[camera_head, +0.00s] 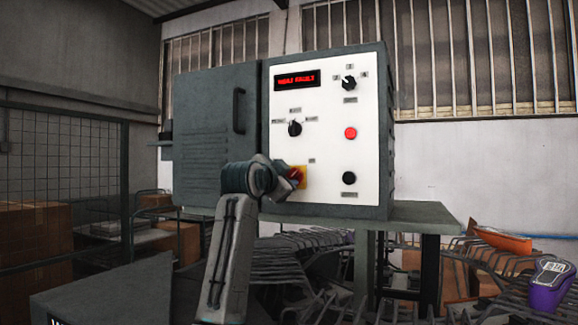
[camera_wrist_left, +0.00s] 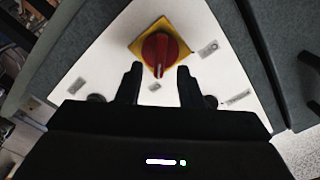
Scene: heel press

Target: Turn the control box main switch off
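The control box (camera_head: 325,140) has a white front panel with a red-lit display, knobs and buttons. Its main switch (camera_head: 297,176) is a red rotary knob on a yellow square plate, low on the left of the panel. In the left wrist view the red knob (camera_wrist_left: 160,52) shows in full, just beyond the fingertips. My left gripper (camera_wrist_left: 157,70) is open, one finger on each side of the knob's lower end; I cannot tell whether they touch it. In the head view the gripper (camera_head: 282,182) partly covers the switch. My right gripper is not in view.
Above the switch are a black selector knob (camera_head: 295,128) and another (camera_head: 348,83). A red button (camera_head: 350,133) and a black button (camera_head: 349,178) sit to the right. The box stands on a grey table (camera_head: 425,213). Wire racks (camera_head: 330,265) and a purple object (camera_head: 548,285) are lower right.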

